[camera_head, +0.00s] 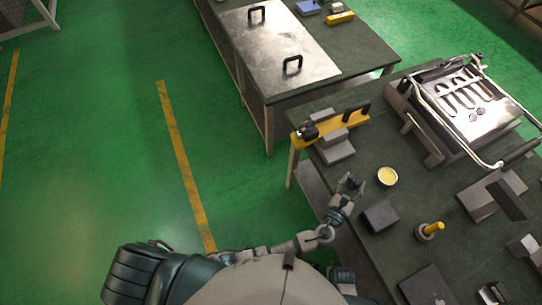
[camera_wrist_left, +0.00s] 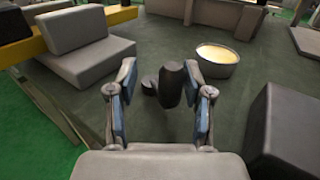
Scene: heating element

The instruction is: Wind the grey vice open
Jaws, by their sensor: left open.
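My left gripper (camera_head: 350,184) is over the near left edge of the dark green bench and is open. In the left wrist view its two blue-padded fingers (camera_wrist_left: 158,85) stand apart. A grey stepped block (camera_head: 335,147), perhaps the grey vice, lies just beyond the gripper, and also shows upper left in the wrist view (camera_wrist_left: 75,35). My right gripper is not in view.
A yellow-filled round tin (camera_head: 387,177) stands right of the gripper. A dark grey box (camera_head: 380,216) is nearer. A yellow bar fixture (camera_head: 312,134) lies behind the grey block. A metal tray fixture (camera_head: 472,103) stands at the back right. Green floor lies left.

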